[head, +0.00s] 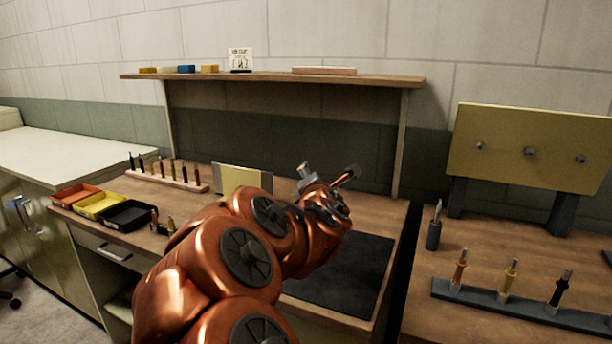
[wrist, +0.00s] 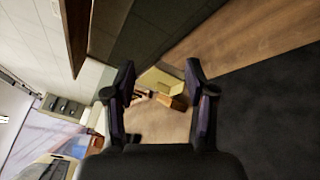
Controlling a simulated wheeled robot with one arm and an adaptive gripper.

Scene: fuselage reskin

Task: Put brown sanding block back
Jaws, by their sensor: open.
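My gripper (head: 329,172) is open and empty, raised above the bench near the back edge of the black mat. In the wrist view, its two fingers (wrist: 161,66) stand wide apart. A brown block (wrist: 173,101), which looks like the sanding block, shows beyond the fingers on the bench, beside a pale yellow panel (wrist: 160,80). It is apart from the fingers. In the head view I cannot see this block; my arm covers that part of the bench. The wall shelf (head: 270,76) holds several small yellow, white and blue blocks (head: 186,69) at its left.
A card (head: 240,60) and a long pinkish piece (head: 324,70) are on the shelf. The black mat (head: 345,275) is bare where visible. A tool rack (head: 165,177) and open bins (head: 127,214) stand left. A yellow panel stand (head: 530,148) and tool holders are right.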

